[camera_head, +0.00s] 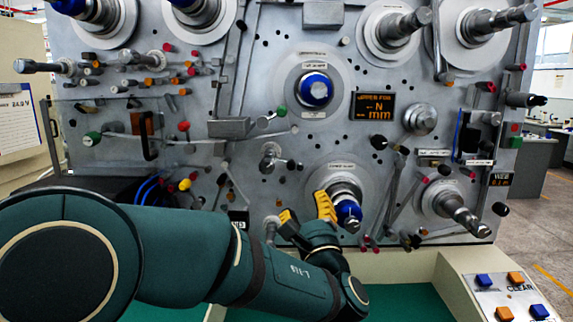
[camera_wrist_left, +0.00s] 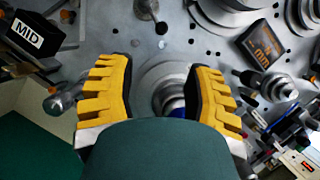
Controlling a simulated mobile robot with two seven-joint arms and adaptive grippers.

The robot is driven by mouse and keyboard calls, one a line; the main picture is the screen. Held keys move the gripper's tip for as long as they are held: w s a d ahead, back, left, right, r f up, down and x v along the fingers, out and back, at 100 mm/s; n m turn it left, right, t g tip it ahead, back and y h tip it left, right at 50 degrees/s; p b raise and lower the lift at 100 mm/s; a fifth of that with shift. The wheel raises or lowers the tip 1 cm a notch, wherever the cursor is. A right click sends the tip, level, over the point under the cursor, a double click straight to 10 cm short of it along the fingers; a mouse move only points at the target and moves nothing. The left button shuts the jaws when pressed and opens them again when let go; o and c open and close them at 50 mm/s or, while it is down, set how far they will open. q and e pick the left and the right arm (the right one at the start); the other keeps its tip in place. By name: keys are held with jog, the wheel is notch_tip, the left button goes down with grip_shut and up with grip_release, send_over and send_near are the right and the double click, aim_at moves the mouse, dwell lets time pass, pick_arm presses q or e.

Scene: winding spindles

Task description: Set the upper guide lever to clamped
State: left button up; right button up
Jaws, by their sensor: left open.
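A short lever with a green knob (camera_head: 280,111) sits on the panel at the lower left of the upper blue-capped spindle (camera_head: 315,89); I cannot tell for sure that it is the upper guide lever, nor read its setting. My left gripper (camera_head: 305,212) is open in front of the lower panel, below that lever and beside the lower blue-capped spindle (camera_head: 347,214). In the left wrist view its yellow fingers (camera_wrist_left: 160,95) are spread wide, with part of a round grey hub (camera_wrist_left: 167,85) and some blue behind the gap. My right gripper is not in view.
The grey panel is crowded with protruding pins, rollers and spindles. A display (camera_head: 374,105) reading "mm" is right of the upper spindle. A button box (camera_head: 505,295) stands at the lower right. A MID label (camera_wrist_left: 27,37) shows in the left wrist view.

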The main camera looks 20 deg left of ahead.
aim_at(291, 169)
pick_arm(q)
jog(key=x, duration=1.4)
jog(key=shift+r+p, duration=0.2)
jog(key=shift+p, duration=0.15)
jog(key=shift+s, duration=0.1)
